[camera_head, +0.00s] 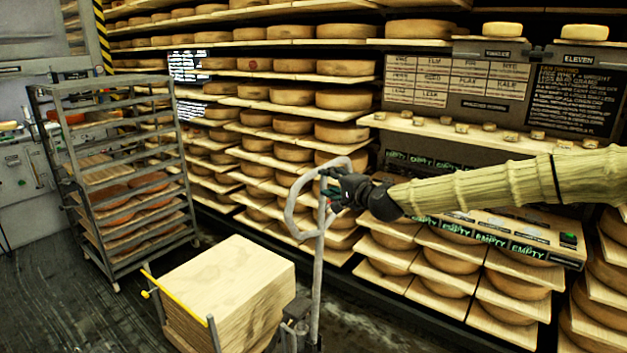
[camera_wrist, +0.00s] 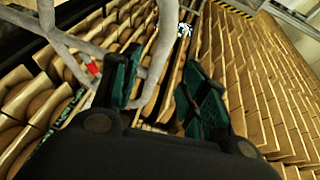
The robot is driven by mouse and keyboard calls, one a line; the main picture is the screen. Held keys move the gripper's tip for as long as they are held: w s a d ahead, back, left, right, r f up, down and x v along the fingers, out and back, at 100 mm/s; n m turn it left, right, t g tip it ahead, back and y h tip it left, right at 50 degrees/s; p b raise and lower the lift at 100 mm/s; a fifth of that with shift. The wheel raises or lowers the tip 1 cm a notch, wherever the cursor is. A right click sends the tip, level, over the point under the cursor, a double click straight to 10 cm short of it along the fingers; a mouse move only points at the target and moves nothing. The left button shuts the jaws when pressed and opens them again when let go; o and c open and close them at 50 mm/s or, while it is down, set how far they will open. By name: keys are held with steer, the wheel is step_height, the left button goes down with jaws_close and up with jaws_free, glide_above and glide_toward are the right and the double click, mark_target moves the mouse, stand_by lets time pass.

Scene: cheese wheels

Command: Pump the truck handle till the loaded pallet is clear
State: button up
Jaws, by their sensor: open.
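The truck handle (camera_head: 291,208) is a grey looped bar on an upright shaft (camera_head: 317,265), standing nearly upright in the head view. My gripper (camera_head: 329,186) is at the right side of the loop. In the wrist view my gripper (camera_wrist: 160,65) has its two green-padded fingers apart, and a grey tube of the handle (camera_wrist: 165,42) runs in the gap between them. Whether the pads touch the tube I cannot tell. The load, a stack of pale wooden boards (camera_head: 236,283), sits left of the shaft. The pallet underneath and its floor clearance are out of view.
A grey wheeled rack (camera_head: 98,170) with boards and cheeses stands at the left. A yellow bar (camera_head: 178,300) runs along the load's near side. Cheese shelves (camera_head: 290,105) fill the back wall, close behind the handle. Dark floor (camera_head: 75,315) is open at lower left.

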mark_target(316, 175)
steer(key=p+x, duration=0.3)
steer(key=x, duration=0.7)
steer(key=shift+w+r+p, duration=0.1)
steer(key=shift+w+p, duration=0.3)
steer(key=shift+d, duration=0.1)
jaws_close()
